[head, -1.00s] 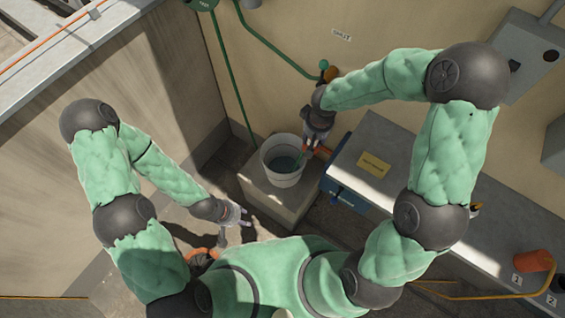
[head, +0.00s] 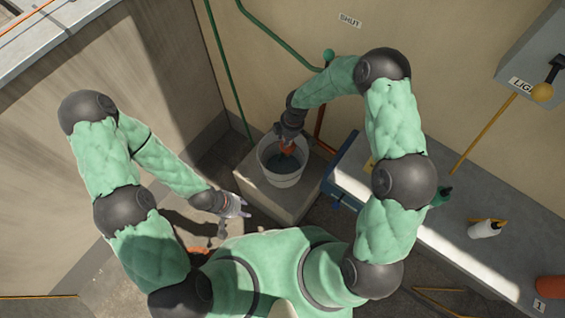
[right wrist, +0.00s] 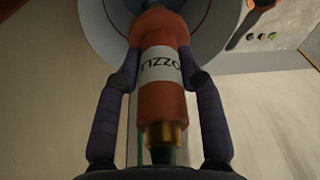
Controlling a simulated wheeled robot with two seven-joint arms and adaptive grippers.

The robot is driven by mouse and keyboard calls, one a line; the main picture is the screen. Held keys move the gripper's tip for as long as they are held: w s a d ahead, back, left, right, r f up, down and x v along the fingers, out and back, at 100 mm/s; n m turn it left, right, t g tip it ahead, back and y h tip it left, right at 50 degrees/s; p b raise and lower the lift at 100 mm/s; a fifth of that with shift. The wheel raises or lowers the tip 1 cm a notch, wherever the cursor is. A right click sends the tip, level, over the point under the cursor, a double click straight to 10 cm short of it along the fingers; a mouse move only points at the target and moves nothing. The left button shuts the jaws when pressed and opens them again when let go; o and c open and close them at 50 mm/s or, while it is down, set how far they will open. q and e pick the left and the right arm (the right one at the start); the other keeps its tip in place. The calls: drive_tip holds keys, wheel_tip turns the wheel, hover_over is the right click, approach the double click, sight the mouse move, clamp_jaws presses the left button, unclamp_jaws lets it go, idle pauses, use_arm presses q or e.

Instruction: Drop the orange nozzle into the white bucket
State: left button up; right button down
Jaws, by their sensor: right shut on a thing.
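The orange nozzle (right wrist: 160,105) has a white label and a brass end. My right gripper (right wrist: 158,70) is shut on it, with one finger on each side. In the head view, the right gripper (head: 288,138) is above the white bucket (head: 282,181), and a small part of the nozzle (head: 287,150) shows over the bucket's opening. The bucket's rim (right wrist: 218,38) shows beyond the nozzle in the right wrist view. How far the nozzle is inside the rim cannot be told. My left gripper (head: 242,207) is open and empty, left of and below the bucket.
The bucket stands on a pale block (head: 244,180) in the wall corner. A grey bench (head: 430,225) runs along the right, with a white bottle (head: 484,229), a green item (head: 443,196) and an orange cylinder (head: 550,287).

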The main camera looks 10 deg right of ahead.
drive_tip(key=shift+f+b, duration=2.2)
drive_tip(key=shift+f, duration=0.8)
drive_tip(key=c, duration=0.7)
unclamp_jaws()
drive_tip(key=r, duration=0.4)
drive_tip(key=d+r, duration=0.1)
drive_tip(key=r, duration=0.7)
drive_tip(key=shift+s+d, duration=0.25)
drive_tip(key=shift+d, duration=0.1)
